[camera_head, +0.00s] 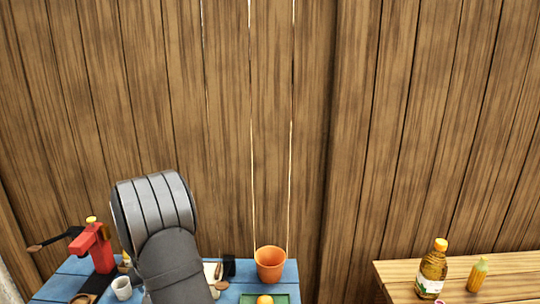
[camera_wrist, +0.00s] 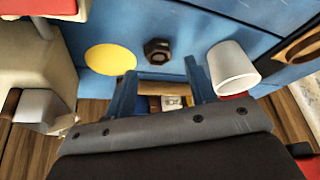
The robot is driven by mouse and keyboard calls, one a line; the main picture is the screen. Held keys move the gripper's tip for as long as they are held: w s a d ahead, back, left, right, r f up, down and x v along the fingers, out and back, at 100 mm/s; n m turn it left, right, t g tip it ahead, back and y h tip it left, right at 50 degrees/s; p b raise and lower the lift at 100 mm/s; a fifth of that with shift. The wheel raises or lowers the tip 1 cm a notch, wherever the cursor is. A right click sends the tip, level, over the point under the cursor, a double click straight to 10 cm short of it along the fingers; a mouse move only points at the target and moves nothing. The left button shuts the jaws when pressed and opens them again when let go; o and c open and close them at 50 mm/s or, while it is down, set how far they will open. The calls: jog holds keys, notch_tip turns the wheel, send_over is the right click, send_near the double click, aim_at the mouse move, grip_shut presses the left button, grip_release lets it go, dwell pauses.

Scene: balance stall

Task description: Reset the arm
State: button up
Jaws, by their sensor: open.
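My arm (camera_head: 170,262) rises in front of the blue table at the lower left of the head view. My gripper is not visible in the head view. In the wrist view my gripper (camera_wrist: 165,75) shows two blue-grey fingers spread apart, with nothing clearly held between them. A dark hex nut (camera_wrist: 157,50) lies on the blue surface just beyond the fingertips. A yellow disc (camera_wrist: 110,60) lies to the left of the nut. A white cup (camera_wrist: 232,68) is right of the right finger, close to it.
The blue table (camera_head: 55,288) bears a red device (camera_head: 97,248), a white cup (camera_head: 122,288), an orange pot (camera_head: 270,264) and a green tray (camera_head: 283,299) with an orange item.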

dwell(0.3)
jog(key=shift+f, duration=0.25)
notch_tip(320, 180, down, 2)
jog(key=shift+f, duration=0.1)
jog(key=v, duration=1.3)
jog(key=x, duration=1.3)
notch_tip(320, 180, up, 22)
jog(key=w+d+m, duration=0.2)
jog(key=w+d, duration=0.2)
jog(key=d, duration=0.7)
jog(key=w+d+m+h, duration=0.1)
jog(key=w+d, duration=0.4)
jog(key=d, duration=0.6)
jog(key=w+d+m+h, duration=0.1)
jog(key=w+d, duration=0.4)
jog(key=d, duration=0.7)
jog(key=shift+w+f+m+t, duration=0.25)
jog(key=shift+m+t, duration=0.15)
jog(key=shift+m, duration=0.5)
jog(key=shift+o, duration=0.2)
jog(key=shift+d, duration=0.1)
